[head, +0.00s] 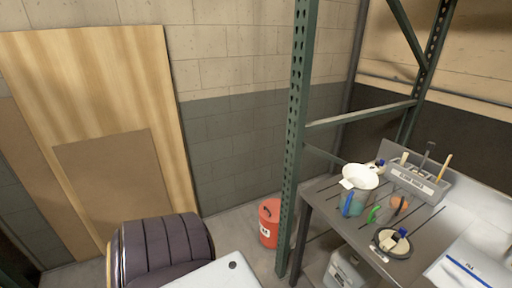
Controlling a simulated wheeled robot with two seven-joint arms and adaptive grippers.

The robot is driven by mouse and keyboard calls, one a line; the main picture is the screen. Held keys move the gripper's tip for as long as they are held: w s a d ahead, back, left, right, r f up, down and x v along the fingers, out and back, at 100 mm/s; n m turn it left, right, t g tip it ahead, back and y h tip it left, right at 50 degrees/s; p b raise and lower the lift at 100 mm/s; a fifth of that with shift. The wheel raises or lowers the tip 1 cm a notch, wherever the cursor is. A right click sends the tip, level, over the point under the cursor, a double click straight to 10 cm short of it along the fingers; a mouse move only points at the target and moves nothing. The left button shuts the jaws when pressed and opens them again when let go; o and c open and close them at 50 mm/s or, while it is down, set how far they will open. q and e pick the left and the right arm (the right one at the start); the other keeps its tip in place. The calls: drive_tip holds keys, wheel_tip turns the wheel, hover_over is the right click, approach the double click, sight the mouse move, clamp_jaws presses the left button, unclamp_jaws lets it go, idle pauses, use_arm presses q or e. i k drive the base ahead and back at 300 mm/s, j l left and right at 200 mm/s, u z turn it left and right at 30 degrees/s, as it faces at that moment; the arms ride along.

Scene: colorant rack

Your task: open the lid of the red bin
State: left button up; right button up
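The red bin (268,228) stands on the floor in the head view, left of the green metal upright and against the grey-painted wall. It is a small upright red cylinder with a pale label on its front. A dark mark, perhaps a handle, shows on its top. The lid looks to be down on the bin, but it is too small to be sure. Neither of my grippers is in view.
A green perforated rack post (292,150) stands just right of the bin. A grey workbench (318,200) with containers is further right. A grey container (346,270) sits under it. A dark padded object (160,245) is at lower left. Wooden boards (90,110) lean on the wall.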

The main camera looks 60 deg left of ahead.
sight(270, 210)
drive_tip(key=u, duration=1.7)
